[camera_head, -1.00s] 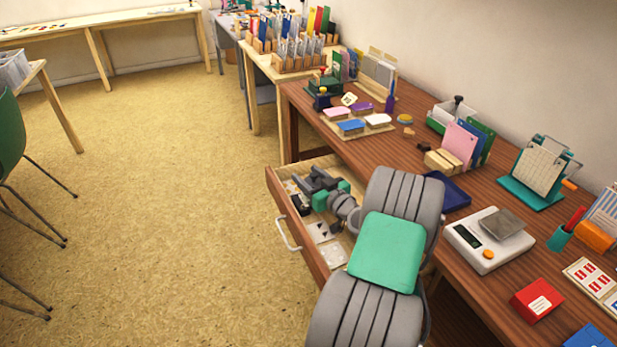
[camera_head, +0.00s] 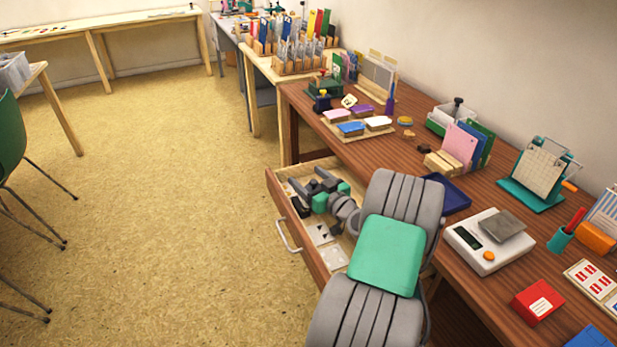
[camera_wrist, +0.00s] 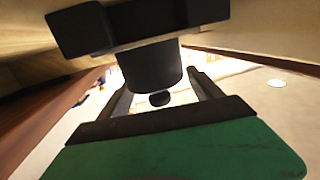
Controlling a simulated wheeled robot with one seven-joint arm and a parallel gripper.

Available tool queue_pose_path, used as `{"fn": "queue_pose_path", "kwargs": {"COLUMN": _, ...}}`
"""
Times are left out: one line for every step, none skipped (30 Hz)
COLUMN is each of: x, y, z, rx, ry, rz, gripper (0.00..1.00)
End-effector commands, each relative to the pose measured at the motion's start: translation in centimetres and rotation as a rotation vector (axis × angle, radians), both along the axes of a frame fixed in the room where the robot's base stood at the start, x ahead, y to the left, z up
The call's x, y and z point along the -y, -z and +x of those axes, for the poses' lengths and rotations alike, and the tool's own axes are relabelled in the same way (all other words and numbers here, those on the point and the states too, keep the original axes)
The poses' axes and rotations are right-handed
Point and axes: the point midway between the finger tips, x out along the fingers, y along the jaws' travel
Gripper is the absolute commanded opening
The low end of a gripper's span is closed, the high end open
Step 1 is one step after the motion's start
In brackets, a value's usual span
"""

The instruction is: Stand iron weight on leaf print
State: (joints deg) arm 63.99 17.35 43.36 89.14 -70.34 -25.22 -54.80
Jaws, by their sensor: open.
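My gripper (camera_head: 306,180) is inside the open drawer (camera_head: 290,226), its green body and dark fingers toward the drawer's far end. In the wrist view its two fingers (camera_wrist: 161,95) are spread apart. A dark cylinder (camera_wrist: 150,70) with a small knob shows between or just beyond them; it may be the iron weight, but I cannot tell for sure. No grip on it shows. A black block (camera_head: 300,207) lies in the drawer beside the near finger. Pale cards with dark marks (camera_head: 320,234) lie on the drawer floor; I cannot tell which is the leaf print.
The drawer walls stand close around my gripper. On the desk above are inkpads (camera_head: 351,128), a blue tray (camera_head: 452,196), a white scale (camera_head: 486,243) and a red box (camera_head: 537,302). My arm reaches over the desk's front edge. The floor on the left is open.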

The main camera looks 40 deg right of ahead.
Motion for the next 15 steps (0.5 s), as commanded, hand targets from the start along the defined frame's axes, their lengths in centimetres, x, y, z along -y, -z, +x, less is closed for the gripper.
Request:
{"fn": "queue_pose_path", "kwargs": {"x": -0.2, "y": -0.1, "z": -0.2, "rx": -0.014, "ry": 0.001, "rz": 0.015, "gripper": 0.74}}
{"fn": "queue_pose_path", "kwargs": {"x": -0.2, "y": -0.6, "z": -0.2, "rx": -0.014, "ry": 0.001, "rz": 0.015, "gripper": 0.74}}
{"fn": "queue_pose_path", "kwargs": {"x": -0.1, "y": 0.0, "z": -1.1, "rx": -0.014, "ry": 0.005, "rz": 0.016, "gripper": 0.74}}
{"fn": "queue_pose_path", "kwargs": {"x": -0.1, "y": 0.1, "z": -1.9, "rx": -0.013, "ry": 0.008, "rz": 0.014, "gripper": 0.74}}
{"fn": "queue_pose_path", "kwargs": {"x": -0.2, "y": 0.1, "z": -2.8, "rx": -0.011, "ry": 0.008, "rz": 0.014, "gripper": 0.74}}
{"fn": "queue_pose_path", "kwargs": {"x": -0.3, "y": -0.1, "z": -3.9, "rx": -0.009, "ry": 0.009, "rz": 0.011, "gripper": 0.74}}
{"fn": "queue_pose_path", "kwargs": {"x": -0.3, "y": -0.2, "z": -4.8, "rx": -0.008, "ry": 0.008, "rz": 0.01, "gripper": 0.74}}
{"fn": "queue_pose_path", "kwargs": {"x": -0.4, "y": -0.3, "z": -5.7, "rx": -0.007, "ry": 0.009, "rz": 0.01, "gripper": 0.74}}
{"fn": "queue_pose_path", "kwargs": {"x": -0.6, "y": -0.4, "z": -6.7, "rx": -0.006, "ry": 0.007, "rz": 0.008, "gripper": 0.74}}
{"fn": "queue_pose_path", "kwargs": {"x": -0.6, "y": -0.6, "z": -7.5, "rx": -0.005, "ry": 0.007, "rz": 0.008, "gripper": 0.74}}
{"fn": "queue_pose_path", "kwargs": {"x": -0.7, "y": -0.7, "z": -8.3, "rx": -0.004, "ry": 0.006, "rz": 0.007, "gripper": 0.74}}
{"fn": "queue_pose_path", "kwargs": {"x": -0.8, "y": -0.8, "z": -9.2, "rx": -0.004, "ry": 0.005, "rz": 0.006, "gripper": 0.74}}
{"fn": "queue_pose_path", "kwargs": {"x": -0.9, "y": -0.9, "z": -9.8, "rx": -0.003, "ry": 0.006, "rz": 0.007, "gripper": 0.74}}
{"fn": "queue_pose_path", "kwargs": {"x": -0.9, "y": -0.9, "z": -10.3, "rx": -0.004, "ry": 0.004, "rz": 0.007, "gripper": 0.74}}
{"fn": "queue_pose_path", "kwargs": {"x": -1.0, "y": -1.0, "z": -10.9, "rx": -0.003, "ry": 0.004, "rz": 0.006, "gripper": 0.74}}
